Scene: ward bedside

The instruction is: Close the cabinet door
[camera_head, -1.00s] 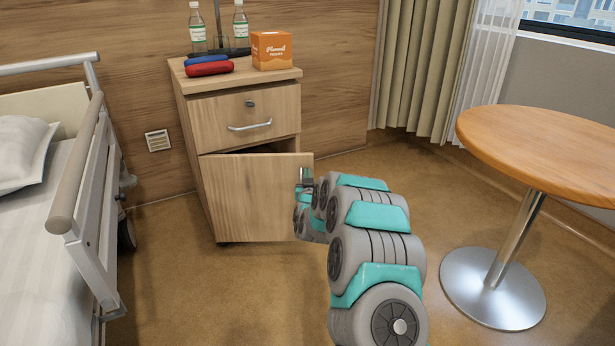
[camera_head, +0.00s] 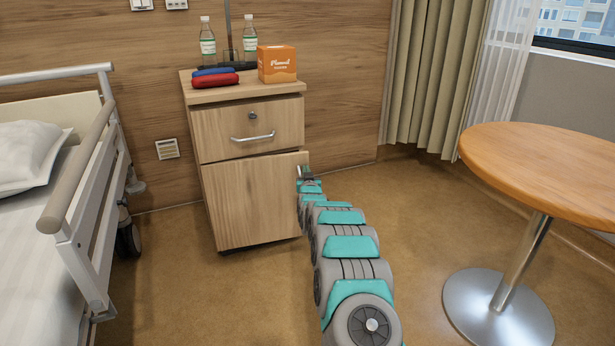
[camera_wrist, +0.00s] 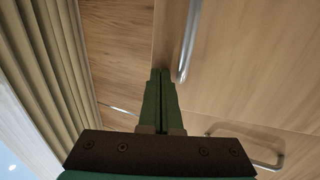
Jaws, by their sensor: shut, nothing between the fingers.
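The wooden bedside cabinet (camera_head: 225,94) stands against the wall, with a drawer (camera_head: 225,128) above a hinged door (camera_head: 250,205). The door looks flush or almost flush with the front; a small gap at its right edge cannot be ruled out. My gripper (camera_head: 304,170) is at the door's upper right edge. In the wrist view my gripper (camera_wrist: 160,73) is shut and empty, its tips at the door's edge beside the vertical door handle (camera_wrist: 189,38). Whether the tips touch the door is unclear. The drawer handle (camera_wrist: 252,163) also shows there.
Bottles (camera_head: 208,42), an orange box (camera_head: 277,64) and red and blue cases (camera_head: 214,81) stand on the cabinet top. A bed rail (camera_head: 82,160) is at the left. A round table (camera_head: 555,170) is at the right. The floor before the cabinet is clear.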

